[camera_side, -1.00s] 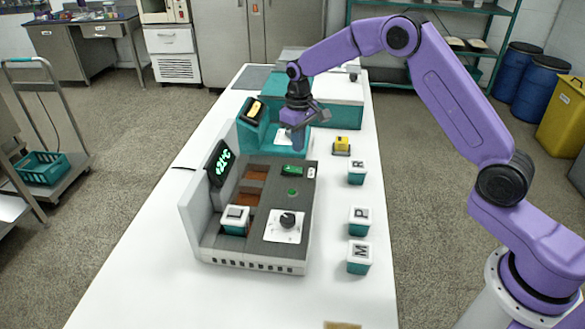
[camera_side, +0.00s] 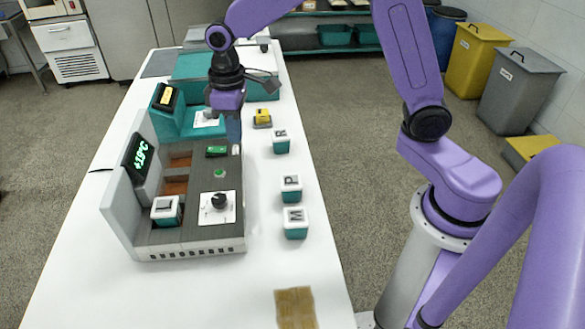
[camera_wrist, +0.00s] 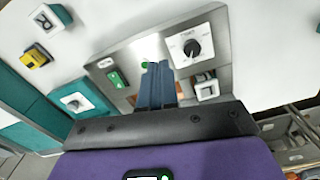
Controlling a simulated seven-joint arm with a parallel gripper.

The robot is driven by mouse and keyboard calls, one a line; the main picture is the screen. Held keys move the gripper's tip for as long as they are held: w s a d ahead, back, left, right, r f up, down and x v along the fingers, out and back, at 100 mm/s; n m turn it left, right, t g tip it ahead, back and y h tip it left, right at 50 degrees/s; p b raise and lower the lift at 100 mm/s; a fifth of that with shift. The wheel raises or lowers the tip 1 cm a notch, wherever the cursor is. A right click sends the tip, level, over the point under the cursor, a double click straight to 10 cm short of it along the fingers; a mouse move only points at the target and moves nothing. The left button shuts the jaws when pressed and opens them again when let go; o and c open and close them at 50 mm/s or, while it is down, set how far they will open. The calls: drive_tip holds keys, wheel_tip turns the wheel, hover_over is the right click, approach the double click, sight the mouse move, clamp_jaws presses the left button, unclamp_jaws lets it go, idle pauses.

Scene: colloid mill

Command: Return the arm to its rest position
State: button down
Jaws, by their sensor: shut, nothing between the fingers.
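My gripper (camera_side: 234,138) hangs pointing down from the purple arm, with its blue fingers close together and nothing between them. In the side view it is near the far right end of the grey mill unit (camera_side: 195,244), beside the green switch (camera_side: 217,151). In the wrist view the shut fingers (camera_wrist: 156,82) reach over the unit's panel, with the green button (camera_wrist: 144,65) near their tips. I cannot tell how high the tips are above the panel. No rest position is marked in view.
The unit has a black dial (camera_side: 218,200), a green-lit display (camera_side: 138,156) and a cube lettered L (camera_side: 166,210). A teal unit (camera_side: 203,130) stands behind. Cubes R (camera_side: 281,142), P (camera_side: 291,188) and M (camera_side: 295,223) and a yellow button (camera_side: 262,117) stand right on the white table (camera_side: 90,270).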

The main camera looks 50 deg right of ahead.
drive_tip(key=s+d+r+n, duration=0.1)
drive_tip(key=s+d+n, duration=0.2)
drive_tip(key=s, duration=1.1)
drive_tip(key=s+d+n, duration=0.3)
drive_tip(key=s+d, duration=0.1)
drive_tip(key=s, duration=1)
drive_tip(key=shift+d+r, duration=0.3)
drive_tip(key=shift+r, duration=0.1)
